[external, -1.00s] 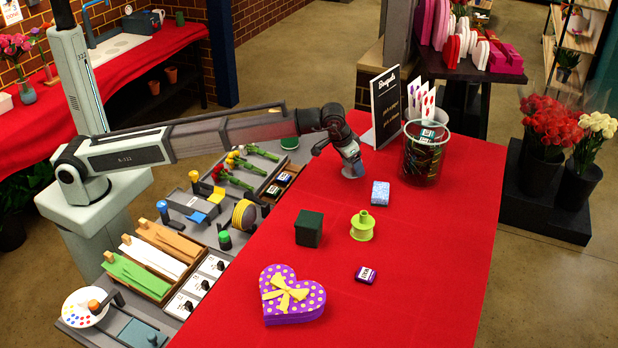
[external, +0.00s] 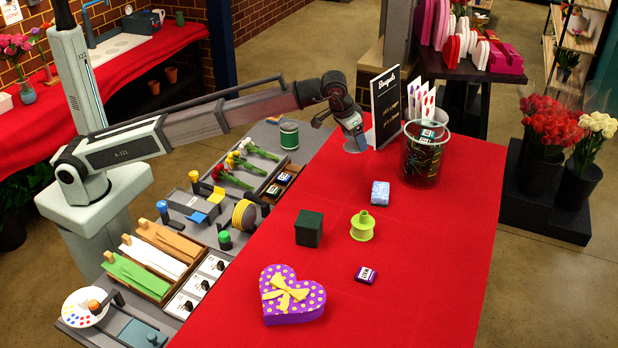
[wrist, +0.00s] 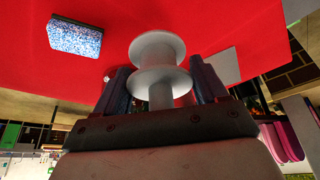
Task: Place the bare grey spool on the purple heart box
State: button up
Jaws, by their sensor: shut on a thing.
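The bare grey spool (wrist: 158,50) is between the two fingers of my gripper (wrist: 162,88) in the wrist view, with its flanges sticking out past the fingertips. In the external view my gripper (external: 353,138) is shut on the spool (external: 355,147) and holds it over the far end of the red table, beside the black sign. The purple heart box (external: 310,305) has yellow dots and a yellow bow. It lies at the near end of the red table with nothing on top but the bow, well apart from my gripper.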

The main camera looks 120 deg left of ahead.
jog(key=w+d+m, duration=0.2)
jog(key=w+d, duration=0.3)
jog(key=d, duration=0.8)
notch_tip(320, 180, up, 5)
jog(key=m+t+h, duration=0.2)
jog(key=m, duration=0.3)
send_over(295, 294)
jog(key=shift+n+g, duration=0.3)
jog(key=shift+n, duration=0.4)
jog(key=shift+s+d+f, duration=0.1)
jog(key=shift+s+f, duration=0.15)
jog(key=shift+f, duration=1.35)
jog(key=shift+s+d+f, duration=0.1)
jog(key=shift+s+f, duration=0.15)
jog(key=shift+f, duration=1.4)
jog(key=shift+s+d+f, duration=0.1)
jog(key=shift+s+f, duration=0.15)
jog(key=shift+f, duration=1.35)
jog(key=shift+f, duration=0.1)
jog(key=o, duration=1)
jog(key=shift+o, duration=0.2)
